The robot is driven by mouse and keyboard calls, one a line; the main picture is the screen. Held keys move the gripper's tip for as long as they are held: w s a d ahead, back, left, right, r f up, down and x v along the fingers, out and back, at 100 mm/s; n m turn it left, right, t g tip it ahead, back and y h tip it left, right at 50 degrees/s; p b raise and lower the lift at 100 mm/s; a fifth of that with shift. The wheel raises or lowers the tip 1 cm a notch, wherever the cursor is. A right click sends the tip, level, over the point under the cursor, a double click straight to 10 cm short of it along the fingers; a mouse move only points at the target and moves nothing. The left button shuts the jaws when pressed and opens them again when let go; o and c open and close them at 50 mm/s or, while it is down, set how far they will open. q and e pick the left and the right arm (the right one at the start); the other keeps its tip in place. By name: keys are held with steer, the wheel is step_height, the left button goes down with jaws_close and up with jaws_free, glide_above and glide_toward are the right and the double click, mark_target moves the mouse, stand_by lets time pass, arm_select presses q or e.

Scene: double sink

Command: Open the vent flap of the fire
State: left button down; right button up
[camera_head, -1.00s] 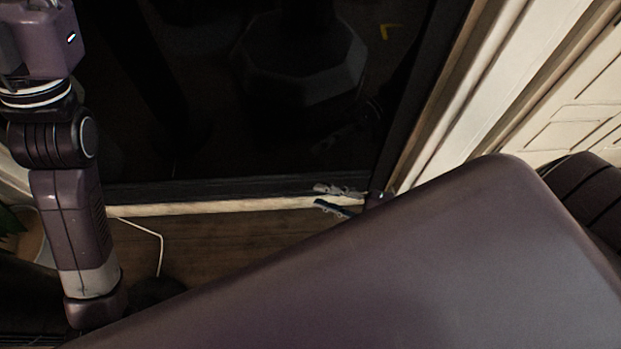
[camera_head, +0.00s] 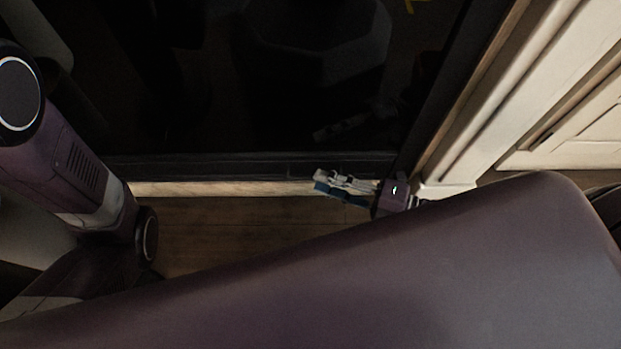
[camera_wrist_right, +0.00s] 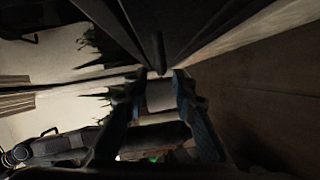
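A large dark glossy panel (camera_head: 230,90) with a dark lower frame fills the upper part of the head view; it looks like the front of the fire. I cannot make out a vent flap for certain. My right gripper (camera_head: 325,183) is low in front of the panel's bottom edge, fingers pointing left. In the right wrist view my right gripper (camera_wrist_right: 155,82) has its blue-padded fingers apart. A small dark rod-like part (camera_wrist_right: 158,54) shows just beyond the fingertips; contact cannot be told. A pale patch lies between the fingers. My left arm shows at left, its gripper out of view.
A pale strip (camera_head: 230,188) runs along the panel's foot, with brown wooden floor (camera_head: 220,235) before it. White moulded trim (camera_head: 500,95) stands to the right. Green spiky leaves (camera_wrist_right: 95,48) show in the wrist view.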

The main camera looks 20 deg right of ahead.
mark_target(310, 178)
steer(key=b+x, duration=0.1)
steer(key=x, duration=0.2)
steer(key=shift+w+a+f+b, duration=0.1)
steer(key=shift+w+a+b, duration=0.1)
steer(key=shift+a+b, duration=0.1)
steer(key=shift+w+a, duration=0.2)
steer(key=shift+w, duration=0.05)
steer(key=shift+c, duration=0.4)
jaws_close()
